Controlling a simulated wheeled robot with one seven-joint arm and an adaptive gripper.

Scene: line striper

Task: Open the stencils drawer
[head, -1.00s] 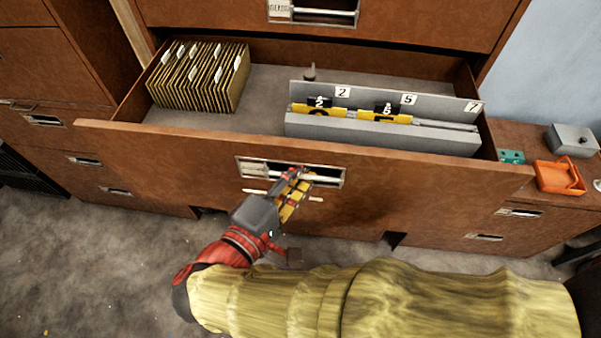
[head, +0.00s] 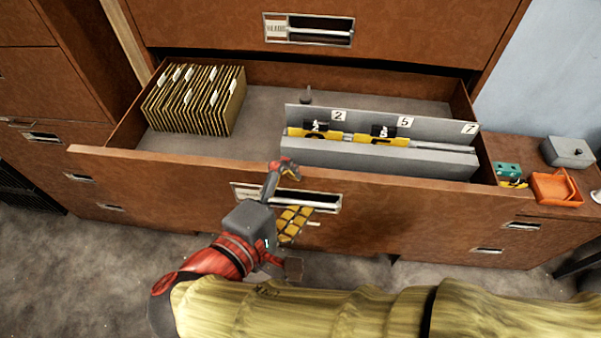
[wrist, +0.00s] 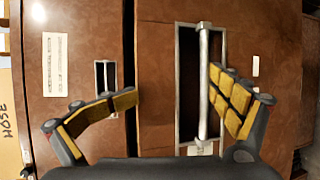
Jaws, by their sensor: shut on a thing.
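A brown drawer stands pulled well out of its cabinet in the head view; its front (head: 420,205) faces me. Inside are yellow-edged folders (head: 193,100) at the left and grey dividers (head: 390,160) with number cards and yellow-and-black plates at the right. The drawer handle (head: 322,202) is a pale bar in a metal recess; it also shows upright in the wrist view (wrist: 204,85). My gripper (head: 288,195) is at the handle with its fingers spread apart. In the wrist view (wrist: 175,95) the right finger is close beside the bar, and the left finger is well away from it.
A closed drawer with its own handle (head: 308,29) is above. At the right, a low cabinet top holds an orange tray (head: 556,188), a grey box (head: 567,152) and a green item (head: 507,170). Grey floor lies below.

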